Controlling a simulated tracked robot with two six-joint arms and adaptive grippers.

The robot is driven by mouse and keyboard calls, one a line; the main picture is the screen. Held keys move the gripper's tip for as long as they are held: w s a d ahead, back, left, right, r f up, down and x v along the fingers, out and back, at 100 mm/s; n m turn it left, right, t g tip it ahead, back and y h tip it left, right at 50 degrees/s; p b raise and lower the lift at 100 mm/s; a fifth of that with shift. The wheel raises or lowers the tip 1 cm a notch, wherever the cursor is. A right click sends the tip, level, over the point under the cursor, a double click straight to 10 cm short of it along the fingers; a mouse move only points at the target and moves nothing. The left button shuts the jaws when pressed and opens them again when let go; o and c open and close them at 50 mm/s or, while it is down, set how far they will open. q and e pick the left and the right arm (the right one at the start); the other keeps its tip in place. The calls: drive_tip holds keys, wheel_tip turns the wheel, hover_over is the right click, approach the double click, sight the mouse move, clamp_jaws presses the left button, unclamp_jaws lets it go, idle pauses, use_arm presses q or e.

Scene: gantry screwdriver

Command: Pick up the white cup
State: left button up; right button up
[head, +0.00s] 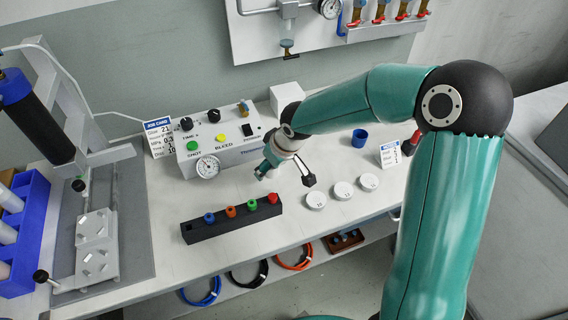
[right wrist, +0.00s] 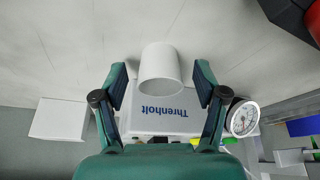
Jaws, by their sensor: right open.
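The white cup (right wrist: 160,68) shows in the right wrist view, between the two fingertips of my right gripper (right wrist: 161,74), with a visible gap on each side. In the head view I cannot make the cup out; my right gripper and arm seem to cover it. There my right gripper (head: 285,175) is open, low over the bench, in front of the control box and behind the black rack. I cannot tell from these views whether the cup is fully between the fingers in depth. My left gripper is not in view.
The control box (head: 196,168) with gauge and buttons stands behind. A black rack (head: 192,235) with coloured fittings lies in front. White round lids (head: 343,190) and a blue cup (head: 360,138) are to the right. A white block (head: 287,97) stands at the back.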

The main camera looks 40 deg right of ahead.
drive_tip(key=c, duration=0.9)
drive_tip(key=shift+r, duration=0.15)
